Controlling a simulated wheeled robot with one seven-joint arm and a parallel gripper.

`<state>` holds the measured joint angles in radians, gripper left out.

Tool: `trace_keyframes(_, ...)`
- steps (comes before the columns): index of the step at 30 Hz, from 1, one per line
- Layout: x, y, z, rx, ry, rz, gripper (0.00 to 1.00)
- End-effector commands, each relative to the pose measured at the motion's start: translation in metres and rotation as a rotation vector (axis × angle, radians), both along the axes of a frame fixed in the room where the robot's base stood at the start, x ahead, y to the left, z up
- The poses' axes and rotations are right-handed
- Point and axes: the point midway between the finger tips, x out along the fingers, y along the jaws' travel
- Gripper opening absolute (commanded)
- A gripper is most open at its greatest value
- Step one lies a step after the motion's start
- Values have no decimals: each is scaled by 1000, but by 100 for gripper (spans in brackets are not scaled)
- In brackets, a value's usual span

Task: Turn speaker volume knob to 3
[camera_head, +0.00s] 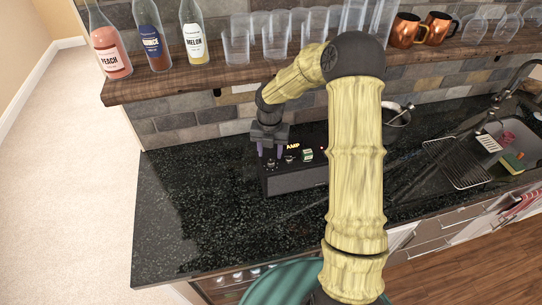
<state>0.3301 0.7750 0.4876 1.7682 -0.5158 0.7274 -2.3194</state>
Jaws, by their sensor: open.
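The speaker (292,180) is a black box lettered "AMP", standing on the dark counter against the tiled wall. My arm hides the right end of the speaker.
A wooden shelf (160,84) above holds syrup bottles (152,35), clear glasses (236,45) and copper mugs (405,30). A drying rack (455,165) and sink (505,140) lie right. The counter (195,205) left of the speaker is clear.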

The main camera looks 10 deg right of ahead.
Motion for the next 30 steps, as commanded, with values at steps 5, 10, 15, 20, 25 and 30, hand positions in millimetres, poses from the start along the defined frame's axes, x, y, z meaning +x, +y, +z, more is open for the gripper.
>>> trace_keyframes(5, -1, -2, -27, 0, 3, -3, 44)
trace_keyframes(10, 0, -4, -40, -1, 0, -6, 44)
trace_keyframes(15, 0, -4, -42, -1, -1, -6, 44)
trace_keyframes(20, 0, -3, -42, 0, -1, -5, 32)
trace_keyframes(25, 0, -3, -42, -1, -1, -4, 0)
trace_keyframes(30, 0, -2, -42, -1, 0, -6, 0)
